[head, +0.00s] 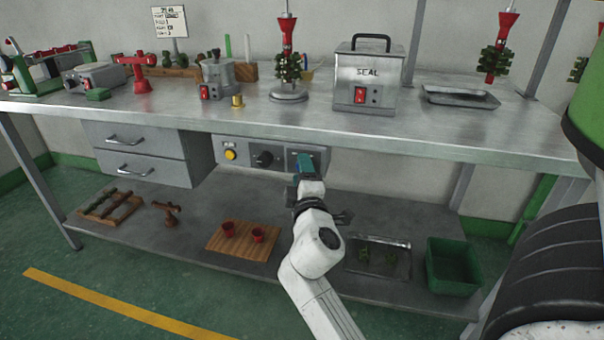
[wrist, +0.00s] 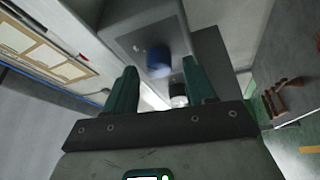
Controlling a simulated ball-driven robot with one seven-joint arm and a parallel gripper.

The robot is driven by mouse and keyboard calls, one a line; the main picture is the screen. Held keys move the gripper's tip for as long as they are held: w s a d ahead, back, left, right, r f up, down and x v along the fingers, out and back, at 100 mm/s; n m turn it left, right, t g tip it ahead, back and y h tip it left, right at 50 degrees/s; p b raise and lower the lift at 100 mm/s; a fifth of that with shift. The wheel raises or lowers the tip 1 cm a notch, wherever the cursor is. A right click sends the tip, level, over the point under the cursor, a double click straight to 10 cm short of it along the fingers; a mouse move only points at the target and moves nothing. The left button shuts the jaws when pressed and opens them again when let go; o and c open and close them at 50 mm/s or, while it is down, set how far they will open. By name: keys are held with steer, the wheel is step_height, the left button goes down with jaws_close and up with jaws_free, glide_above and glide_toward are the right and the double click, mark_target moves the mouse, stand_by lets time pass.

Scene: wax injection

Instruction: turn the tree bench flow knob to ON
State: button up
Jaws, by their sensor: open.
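The grey control panel (head: 284,164) hangs under the front edge of the steel bench. It carries a yellow button (head: 230,154), a black knob (head: 264,159) and, at its right end, a part mostly hidden by my gripper (head: 306,163). In the wrist view a blue knob (wrist: 158,61) sticks out of the panel (wrist: 138,38), just ahead of and between the green fingertips of my gripper (wrist: 160,80). The fingers are apart, with a gap around the knob. The black knob (wrist: 179,95) shows beyond it. I cannot read the panel labels or knob settings.
The bench top (head: 240,118) overhangs the panel. Drawers (head: 150,150) are to its left. The lower shelf (head: 190,222) below holds a wooden board (head: 243,244) with red cups, a metal tray (head: 377,244) and a green bin (head: 454,266).

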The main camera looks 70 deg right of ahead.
steer(key=b+v, duration=0.1)
steer(key=v, duration=0.9)
steer(key=shift+a, duration=0.4)
steer(key=shift+s+f, duration=0.1)
steer(key=shift+f, duration=0.05)
steer(key=s+a+f+m+g+y, duration=0.15)
steer(key=f+y, duration=0.25)
steer(key=f, duration=0.4)
steer(key=a+f+m+g+y, duration=0.2)
steer(key=a+f+m+y, duration=0.1)
steer(key=f, duration=0.5)
steer(key=s+a+f+g+y, duration=0.2)
steer(key=a+f+y, duration=0.3)
steer(key=a, duration=0.4)
steer(key=s+a+f+g+y, duration=0.3)
steer(key=a+f+y, duration=0.25)
steer(key=a, duration=0.35)
step_height(320, 180, up, 27)
steer(key=p, duration=2.8)
steer(key=shift+d+r+n+t, duration=0.15)
steer(key=shift+d+n+t, duration=0.2)
steer(key=shift+n, duration=0.1)
